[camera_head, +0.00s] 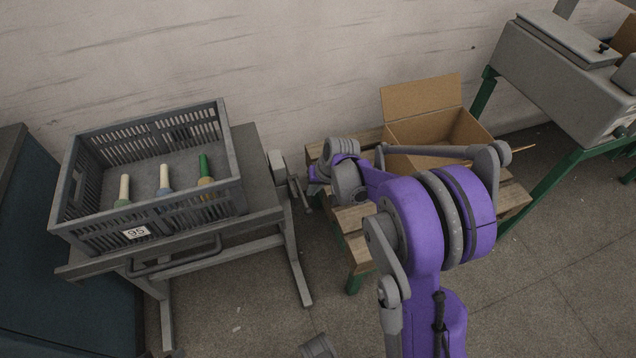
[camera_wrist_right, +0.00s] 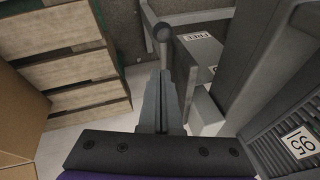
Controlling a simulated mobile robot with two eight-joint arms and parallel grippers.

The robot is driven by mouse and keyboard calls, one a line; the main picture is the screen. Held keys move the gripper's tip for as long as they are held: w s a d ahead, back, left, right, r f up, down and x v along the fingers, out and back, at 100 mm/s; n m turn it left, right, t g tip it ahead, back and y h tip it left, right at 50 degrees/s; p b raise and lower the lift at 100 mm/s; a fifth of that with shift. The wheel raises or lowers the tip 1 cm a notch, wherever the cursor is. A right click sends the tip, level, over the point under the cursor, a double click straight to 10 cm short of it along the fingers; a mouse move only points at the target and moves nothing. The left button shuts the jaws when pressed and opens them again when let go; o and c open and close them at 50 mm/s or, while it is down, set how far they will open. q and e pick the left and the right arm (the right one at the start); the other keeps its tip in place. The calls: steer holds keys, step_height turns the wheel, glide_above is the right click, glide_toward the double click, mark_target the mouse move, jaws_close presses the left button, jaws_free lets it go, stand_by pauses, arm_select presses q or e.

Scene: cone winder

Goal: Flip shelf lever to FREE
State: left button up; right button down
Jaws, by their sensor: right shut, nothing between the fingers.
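The grey shelf lever (camera_wrist_right: 162,32) ends in a round knob in the right wrist view, just beyond my right fingertips. I cannot tell whether they touch it. A white label reading FREE (camera_wrist_right: 197,36) is on the grey bracket right of the knob. A second small label (camera_wrist_right: 212,70) sits lower and is too small to read. My right gripper (camera_wrist_right: 166,85) is shut and empty, pointing at the lever. My left gripper is not in view.
A grey crate (camera_head: 225,150) labelled 95 stands on the shelf, holding 3 bobbins. A wooden pallet table (camera_head: 350,218) with an open cardboard box (camera_head: 425,98) is to the right, close to my right arm. A grey machine (camera_head: 560,75) on green legs stands far right.

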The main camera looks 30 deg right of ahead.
mark_target(307, 206)
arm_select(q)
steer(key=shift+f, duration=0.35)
arm_select(e)
steer(key=shift+s+a+f, duration=0.4)
steer(key=shift+f, duration=0.3)
steer(key=shift+s+a+f, duration=0.35)
steer(key=shift+s+f, duration=0.05)
steer(key=shift+f, duration=0.25)
